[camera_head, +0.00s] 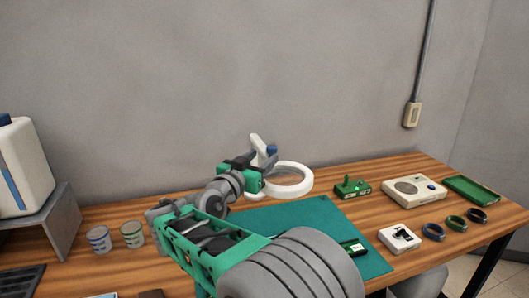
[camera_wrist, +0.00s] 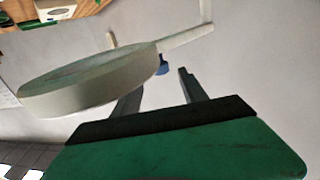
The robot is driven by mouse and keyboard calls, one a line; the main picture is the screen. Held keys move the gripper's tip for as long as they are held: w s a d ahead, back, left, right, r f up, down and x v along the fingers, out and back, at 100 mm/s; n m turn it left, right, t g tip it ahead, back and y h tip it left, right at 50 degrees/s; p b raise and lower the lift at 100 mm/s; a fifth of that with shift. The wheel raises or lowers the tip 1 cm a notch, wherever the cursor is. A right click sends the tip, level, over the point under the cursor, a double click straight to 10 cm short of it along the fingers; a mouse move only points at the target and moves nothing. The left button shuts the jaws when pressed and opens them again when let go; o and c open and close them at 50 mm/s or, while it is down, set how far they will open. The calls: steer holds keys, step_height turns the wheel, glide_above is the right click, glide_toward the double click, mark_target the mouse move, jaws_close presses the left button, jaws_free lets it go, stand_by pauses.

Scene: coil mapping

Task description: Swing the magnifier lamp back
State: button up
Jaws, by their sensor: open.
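The magnifier lamp has a white ring head (camera_head: 289,194) that hangs above the back edge of the green mat. Its white arm rises behind my gripper, with a blue knob (camera_head: 271,150) at the joint. My gripper (camera_head: 264,160) is open beside the ring's left side and partly hides the lamp's arm. In the wrist view the ring (camera_wrist: 75,100) lies across the upper left, with its arm running up to the right. The blue knob (camera_wrist: 162,66) shows beyond my open fingers (camera_wrist: 159,92). Nothing is seen between the fingers; contact with the lamp cannot be told.
The green mat (camera_head: 300,222) lies under my arm. A green board (camera_head: 352,187), a white device with a round dial (camera_head: 414,188), a green tray (camera_head: 472,189), a white box (camera_head: 399,238) and several coils stand right. Two cups (camera_head: 132,235) and a white jug (camera_head: 22,165) stand left.

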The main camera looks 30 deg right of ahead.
mark_target(270, 150)
steer(key=p+x, duration=0.1)
steer(key=x, duration=0.6)
steer(key=shift+w+r+p, duration=0.1)
steer(key=shift+p, duration=0.2)
steer(key=shift+c, duration=0.4)
jaws_close()
stand_by(0.5)
